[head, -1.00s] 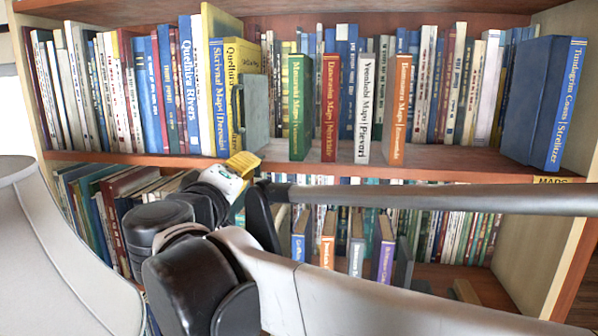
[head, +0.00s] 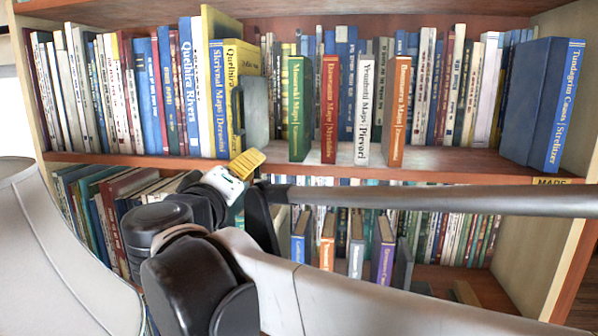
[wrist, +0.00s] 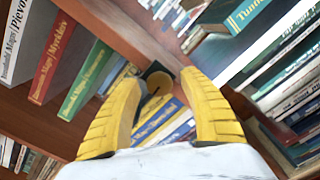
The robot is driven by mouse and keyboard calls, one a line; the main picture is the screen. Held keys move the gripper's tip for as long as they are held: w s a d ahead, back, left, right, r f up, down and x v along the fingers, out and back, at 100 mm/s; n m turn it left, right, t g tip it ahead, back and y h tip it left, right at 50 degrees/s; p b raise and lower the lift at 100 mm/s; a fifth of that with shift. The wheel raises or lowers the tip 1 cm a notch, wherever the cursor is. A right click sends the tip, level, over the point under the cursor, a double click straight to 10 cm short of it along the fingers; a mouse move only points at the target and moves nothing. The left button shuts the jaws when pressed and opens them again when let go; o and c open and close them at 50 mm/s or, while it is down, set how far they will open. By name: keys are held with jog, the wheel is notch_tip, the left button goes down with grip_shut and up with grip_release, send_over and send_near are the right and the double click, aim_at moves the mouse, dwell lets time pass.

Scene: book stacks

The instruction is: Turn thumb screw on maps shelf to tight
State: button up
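The maps shelf (head: 440,165) is the middle board, with a MAPS label (head: 551,181) at its right front edge. A grey bookend (head: 254,108) with a dark bracket (head: 237,112) stands on it, right of a yellow book. My gripper (head: 247,163) has yellow fingers and is at the shelf's front edge, just below the bookend. In the wrist view my gripper (wrist: 162,80) is open, its fingers apart. A small dark part (wrist: 155,72) shows between and beyond the fingertips; I cannot tell whether it is the thumb screw. No contact is clear.
A green book (head: 299,108), a red book (head: 330,108), a white book (head: 363,112) and an orange book (head: 397,110) stand forward, right of the bookend. A large blue book (head: 545,103) stands at the right end. More books fill the shelf below, behind my arm.

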jog(key=s, duration=1.2)
jog(key=shift+a, duration=0.45)
jog(key=w+d+f+m+g+h+b, duration=0.1)
jog(key=w+d+f+m+g+b, duration=0.15)
jog(key=d+f+b, duration=0.75)
jog(key=w+d+f+m+g+h+b, duration=0.1)
jog(key=d+f+g+h+b, duration=0.2)
jog(key=d+f, duration=1.15)
jog(key=s+d+f+m+g+y+b, duration=0.1)
jog(key=f+b, duration=0.5)
jog(key=f, duration=0.6)
jog(key=s+d+f+m+g+y+b, duration=0.2)
jog(key=s+d+f+b, duration=0.4)
jog(key=f, duration=0.6)
jog(key=s+d+f+m+g+y+b, duration=0.2)
jog(key=f+b, duration=0.4)
jog(key=f, duration=0.7)
jog(key=s+d+m, duration=0.1)
jog(key=s+d, duration=0.1)
jog(key=shift+s, duration=0.35)
jog(key=shift+f, duration=0.1)
